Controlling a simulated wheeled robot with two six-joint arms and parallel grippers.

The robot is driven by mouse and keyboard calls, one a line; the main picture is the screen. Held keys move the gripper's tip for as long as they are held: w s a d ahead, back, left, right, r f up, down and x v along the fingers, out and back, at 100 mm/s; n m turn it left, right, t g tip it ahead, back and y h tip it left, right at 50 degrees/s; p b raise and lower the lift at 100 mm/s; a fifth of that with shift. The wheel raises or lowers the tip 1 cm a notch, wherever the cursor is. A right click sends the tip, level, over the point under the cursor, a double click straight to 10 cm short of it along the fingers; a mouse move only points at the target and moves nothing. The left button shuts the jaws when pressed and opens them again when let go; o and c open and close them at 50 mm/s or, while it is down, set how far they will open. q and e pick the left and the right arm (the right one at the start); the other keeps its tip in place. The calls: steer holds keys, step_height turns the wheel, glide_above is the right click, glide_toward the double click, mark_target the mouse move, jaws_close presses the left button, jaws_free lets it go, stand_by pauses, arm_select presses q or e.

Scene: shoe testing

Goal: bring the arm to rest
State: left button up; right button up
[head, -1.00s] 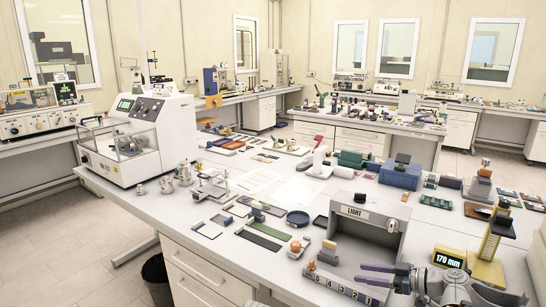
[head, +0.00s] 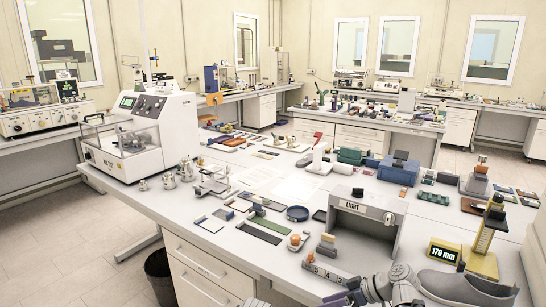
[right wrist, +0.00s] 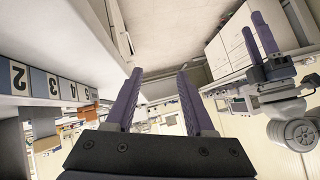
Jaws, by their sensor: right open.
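My right arm (head: 392,283) shows at the bottom of the head view, its purple gripper (head: 338,297) partly cut off by the lower edge. In the right wrist view the right gripper (right wrist: 160,72) has its two fingers wide apart with nothing between them. My left gripper (right wrist: 253,23) shows at the upper right of that view, its two purple fingers apart and empty, clear of the bench. In the head view only a small grey part of what may be the left arm shows at the bottom edge.
A numbered strip (head: 327,272) lies at the bench's front edge, close to the right gripper; it also shows in the right wrist view (right wrist: 45,82). A grey shoe (head: 465,287), a yellow 170 mm gauge (head: 444,253) and a light box (head: 352,207) stand nearby. Floor space is free at left.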

steer(key=s+a+f+m+g+h, duration=0.1)
steer(key=s+a+f+m+h, duration=0.1)
steer(key=s, duration=0.5)
steer(key=s+a+f+m+g+h+p, duration=0.1)
steer(key=s+a+f+m+g+h, duration=0.1)
steer(key=s+a+f+h, duration=0.3)
steer(key=shift+s+a+m+g+h, duration=0.3)
steer(key=shift+s+a+m+h, duration=0.5)
steer(key=shift+s+a+h, duration=0.9)
steer(key=shift+w+d, duration=0.25)
steer(key=shift+d, duration=0.25)
stand_by(0.5)
